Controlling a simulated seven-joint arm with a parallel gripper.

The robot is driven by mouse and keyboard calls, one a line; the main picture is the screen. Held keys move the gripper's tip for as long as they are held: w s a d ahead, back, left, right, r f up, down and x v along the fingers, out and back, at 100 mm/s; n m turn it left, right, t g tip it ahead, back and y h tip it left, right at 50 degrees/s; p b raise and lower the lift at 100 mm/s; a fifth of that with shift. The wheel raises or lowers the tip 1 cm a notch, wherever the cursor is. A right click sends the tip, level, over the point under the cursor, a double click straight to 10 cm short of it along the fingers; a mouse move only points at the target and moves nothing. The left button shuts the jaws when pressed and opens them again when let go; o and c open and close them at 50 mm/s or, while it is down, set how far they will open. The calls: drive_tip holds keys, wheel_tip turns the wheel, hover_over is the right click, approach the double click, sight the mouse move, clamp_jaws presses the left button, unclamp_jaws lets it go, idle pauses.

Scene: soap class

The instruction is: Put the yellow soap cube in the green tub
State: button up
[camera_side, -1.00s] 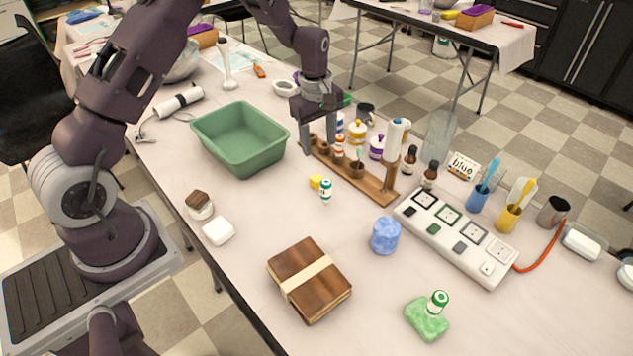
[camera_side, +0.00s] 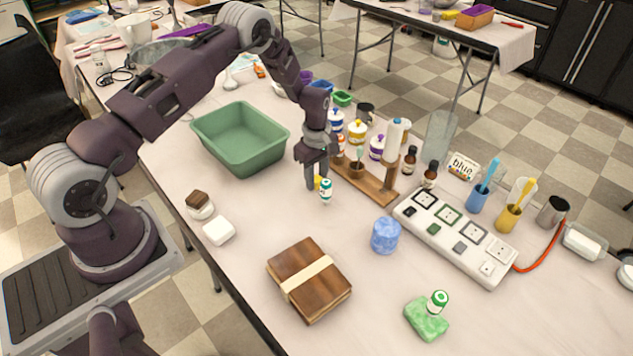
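The yellow soap cube (camera_side: 319,182) is on the table, partly hidden by my gripper, right behind a small white bottle with a green top (camera_side: 326,190). My gripper (camera_side: 314,180) points down at the cube, with its fingertips low near the table. One finger covers the cube's left part, and I cannot tell whether the fingers touch it or how far apart they are. The green tub (camera_side: 205,139) stands to the left of my gripper, and its visible inside is empty.
A wooden rack (camera_side: 375,188) with jars stands just right of my gripper. A blue soap cylinder (camera_side: 385,236), a strapped wooden block (camera_side: 290,263) and a white power strip (camera_side: 463,240) lie nearer. The table between tub and cube is clear.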

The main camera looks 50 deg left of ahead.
clamp_jaws()
drive_tip(key=shift+r, duration=0.1)
wheel_tip(320, 180, up, 9)
drive_tip(key=shift+f, duration=0.1)
drive_tip(key=a+r, duration=0.1)
drive_tip(key=a, duration=0.6)
hover_over(247, 154)
wheel_tip(247, 154, down, 9)
drive_tip(key=shift+f, duration=0.2)
